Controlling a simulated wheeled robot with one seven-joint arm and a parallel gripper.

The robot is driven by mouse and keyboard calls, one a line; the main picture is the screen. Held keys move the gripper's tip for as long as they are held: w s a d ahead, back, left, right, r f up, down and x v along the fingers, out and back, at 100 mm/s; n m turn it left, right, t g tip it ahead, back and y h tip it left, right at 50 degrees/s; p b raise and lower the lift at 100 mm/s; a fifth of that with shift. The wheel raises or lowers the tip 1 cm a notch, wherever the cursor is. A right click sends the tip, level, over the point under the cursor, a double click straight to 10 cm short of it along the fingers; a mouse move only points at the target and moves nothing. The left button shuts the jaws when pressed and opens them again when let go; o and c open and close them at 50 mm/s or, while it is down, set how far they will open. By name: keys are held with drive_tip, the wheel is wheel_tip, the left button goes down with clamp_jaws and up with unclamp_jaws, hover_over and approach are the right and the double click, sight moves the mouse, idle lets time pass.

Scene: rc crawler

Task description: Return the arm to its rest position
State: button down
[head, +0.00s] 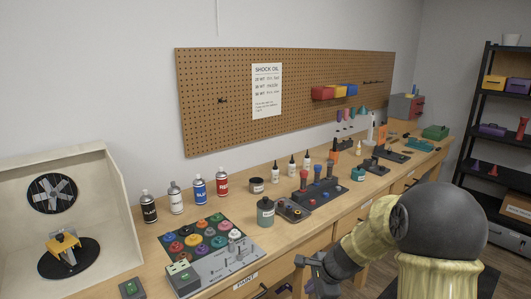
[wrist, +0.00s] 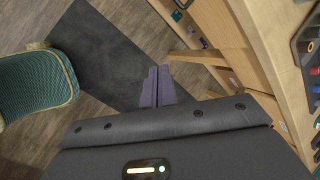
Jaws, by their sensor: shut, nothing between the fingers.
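My gripper (head: 308,264) is at the lower middle of the head view, in front of the workbench's front edge, at the end of my bent arm. In the wrist view its two purple-grey fingers (wrist: 158,84) are together, with nothing between them. They point down toward a dark mat (wrist: 100,55) on the wood floor. The gripper appears clear of the bench and holds nothing.
The workbench (head: 262,262) carries bottles, spray cans, a tray of colored pots and tools. A spray booth (head: 112,218) stands at the left, a black shelf (head: 478,118) at the right. A teal chair (wrist: 35,82) is left in the wrist view. Open floor lies between.

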drive_tip(key=s+d+r+n+h+p, duration=0.1)
drive_tip(key=s+r+n+h+p, duration=0.1)
drive_tip(key=s+r+n, duration=0.3)
drive_tip(key=s+d+r+n+g+h+p, duration=0.1)
drive_tip(key=s+r+n+p, duration=0.3)
drive_tip(key=s+n, duration=0.7)
drive_tip(key=s+r, duration=0.1)
drive_tip(key=s, duration=0.2)
drive_tip(key=shift+s+d+r+n+g+h, duration=0.2)
drive_tip(key=shift+d+n+g+h, duration=0.1)
drive_tip(key=shift+h, duration=0.1)
